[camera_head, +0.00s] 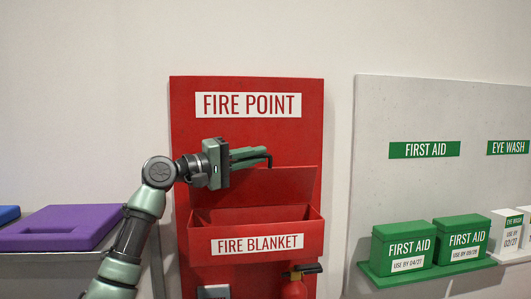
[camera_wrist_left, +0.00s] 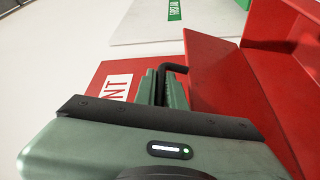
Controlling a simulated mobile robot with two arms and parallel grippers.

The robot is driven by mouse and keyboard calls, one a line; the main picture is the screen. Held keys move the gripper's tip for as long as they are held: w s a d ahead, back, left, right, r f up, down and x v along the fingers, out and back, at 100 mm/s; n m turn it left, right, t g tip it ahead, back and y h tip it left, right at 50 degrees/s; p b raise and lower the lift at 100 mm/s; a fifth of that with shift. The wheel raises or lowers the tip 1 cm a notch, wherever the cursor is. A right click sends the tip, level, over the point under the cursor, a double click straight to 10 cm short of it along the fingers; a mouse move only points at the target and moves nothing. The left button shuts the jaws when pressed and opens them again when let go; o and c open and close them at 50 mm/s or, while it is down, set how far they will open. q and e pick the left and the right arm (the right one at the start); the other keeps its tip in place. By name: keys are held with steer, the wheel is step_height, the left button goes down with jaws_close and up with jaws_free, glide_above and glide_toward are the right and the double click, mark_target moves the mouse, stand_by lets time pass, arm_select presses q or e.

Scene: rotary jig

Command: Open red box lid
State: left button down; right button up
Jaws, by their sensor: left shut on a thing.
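The red box (camera_head: 255,246) labelled "FIRE BLANKET" is mounted on the red "FIRE POINT" board. Its lid (camera_head: 285,183) stands raised at the back, and the dark inside of the box shows below it. My left gripper (camera_head: 258,154) is at the lid's upper edge, shut on a black bent handle (camera_head: 269,158). The left wrist view shows the green fingers (camera_wrist_left: 158,88) closed around the handle (camera_wrist_left: 172,68), with the red lid (camera_wrist_left: 215,75) to the right. My right gripper is not in view.
A red extinguisher (camera_head: 294,286) is below the box. At right, green first aid boxes (camera_head: 403,248) stand on a green shelf by a grey board (camera_head: 390,110). At left, a purple case (camera_head: 62,228) lies on a counter. The wall above is clear.

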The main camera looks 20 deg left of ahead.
arm_select(q)
steer(key=shift+w+a+r+n+p, duration=0.2)
steer(key=shift+w+a+n+p, duration=0.1)
steer(key=shift+w+n+p, duration=0.1)
steer(key=c, duration=1.5)
jaws_free()
steer(key=b+v, duration=0.4)
steer(key=v, duration=0.3)
steer(key=shift+s+a, duration=0.2)
steer(key=shift+s, duration=0.1)
